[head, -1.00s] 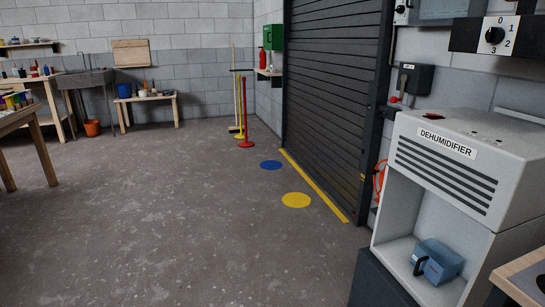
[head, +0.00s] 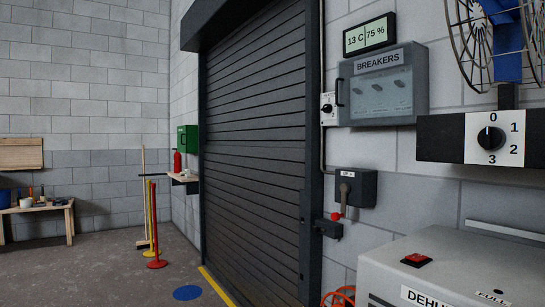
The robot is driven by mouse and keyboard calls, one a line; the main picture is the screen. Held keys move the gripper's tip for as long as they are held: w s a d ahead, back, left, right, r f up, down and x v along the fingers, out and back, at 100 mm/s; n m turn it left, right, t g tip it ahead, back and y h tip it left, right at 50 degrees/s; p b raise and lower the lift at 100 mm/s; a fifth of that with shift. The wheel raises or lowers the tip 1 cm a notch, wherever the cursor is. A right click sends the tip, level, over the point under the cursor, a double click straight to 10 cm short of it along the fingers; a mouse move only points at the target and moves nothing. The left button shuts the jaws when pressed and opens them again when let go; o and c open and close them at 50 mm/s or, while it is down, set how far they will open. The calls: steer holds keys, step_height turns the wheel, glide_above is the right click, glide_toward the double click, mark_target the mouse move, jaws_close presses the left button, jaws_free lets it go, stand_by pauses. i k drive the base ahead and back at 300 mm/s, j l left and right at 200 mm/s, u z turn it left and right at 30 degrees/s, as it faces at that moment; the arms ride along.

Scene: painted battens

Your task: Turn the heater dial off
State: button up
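No dial in view carries a readable heater label. A black round dial (head: 491,138) sits on a white plate marked 0, 1, 2 and 3, on a dark bar under a blue fan. I cannot tell for certain which number its pointer faces. A smaller black dial (head: 327,109) sits on a white box left of the breaker box; its markings are too small to read. My gripper is not in view.
A grey breaker box (head: 383,88) hangs below a display (head: 369,36) reading 13 C and 75 %. A lever switch (head: 354,188) is lower. A dehumidifier (head: 440,268) with a red switch (head: 416,260) stands front right. A roller shutter (head: 255,150) is down.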

mark_target(328, 108)
steer(key=i+z, duration=0.45)
steer(key=i+j+z, duration=0.15)
steer(key=i+j, duration=0.15)
steer(key=i+j+z, duration=0.1)
steer(key=i+j, duration=0.15)
steer(key=j, duration=0.15)
steer(key=i+j+z, duration=0.15)
steer(key=j, duration=0.25)
steer(key=i, duration=0.1)
